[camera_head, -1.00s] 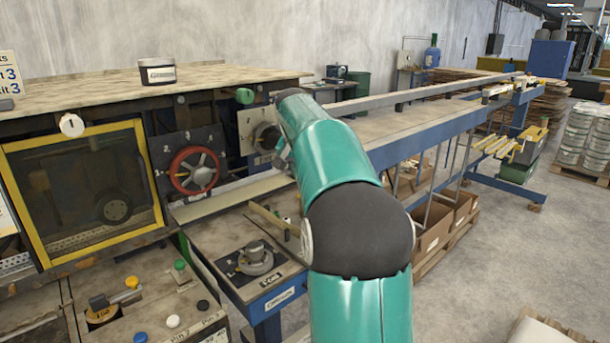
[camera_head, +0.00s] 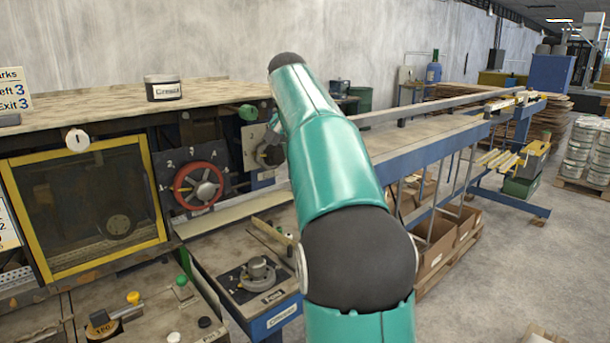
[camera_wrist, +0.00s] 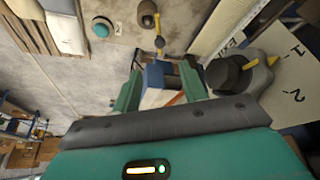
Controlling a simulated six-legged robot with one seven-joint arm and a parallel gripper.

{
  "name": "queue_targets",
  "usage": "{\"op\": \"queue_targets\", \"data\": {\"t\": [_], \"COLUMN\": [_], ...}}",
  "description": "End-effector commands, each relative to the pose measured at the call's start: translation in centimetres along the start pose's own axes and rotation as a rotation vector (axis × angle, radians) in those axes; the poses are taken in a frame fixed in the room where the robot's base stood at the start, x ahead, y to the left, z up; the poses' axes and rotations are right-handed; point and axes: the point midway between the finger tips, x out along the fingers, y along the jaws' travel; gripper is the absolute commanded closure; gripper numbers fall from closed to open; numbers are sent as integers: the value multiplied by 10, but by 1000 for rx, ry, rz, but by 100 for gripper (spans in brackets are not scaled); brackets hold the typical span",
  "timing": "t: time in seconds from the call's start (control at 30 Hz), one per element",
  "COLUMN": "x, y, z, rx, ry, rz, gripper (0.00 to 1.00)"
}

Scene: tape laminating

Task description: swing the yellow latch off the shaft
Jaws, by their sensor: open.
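My gripper (camera_wrist: 161,72) is open in the wrist view, its two green fingers apart. A blue and white part shows beyond the gap between them, and I see nothing clamped. My teal arm hides the gripper in the head view. A small thin yellow piece (camera_wrist: 159,43) shows just past the fingertips, below a brown knob (camera_wrist: 147,9); I cannot tell for sure whether it is the latch. I cannot make out the shaft clearly.
A dark knob (camera_wrist: 228,74) with a yellow pointer and a plate marked 1 and 2 is close to the right finger. The head view shows a red handwheel (camera_head: 198,187), a yellow-framed window (camera_head: 82,200) and a grease tin (camera_head: 163,88). Open floor lies at right.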

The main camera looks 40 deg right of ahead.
Motion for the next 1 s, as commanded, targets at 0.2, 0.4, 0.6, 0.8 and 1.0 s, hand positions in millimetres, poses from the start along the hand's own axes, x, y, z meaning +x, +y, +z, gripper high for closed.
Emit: {"op": "queue_targets", "data": {"t": [0.2, 0.4, 0.6, 0.8, 1.0], "x": [-23, -26, -23, 4, 35], "y": [0, 0, 2, 25, 61], "z": [0, 0, 0, 6, 14], "rx": [0, 0, 1, 22, 86], "ry": [0, -1, -12, -130, -278], "rz": [0, 1, -4, -92, -289], "gripper": [57, 57, 81, 100, 100]}}
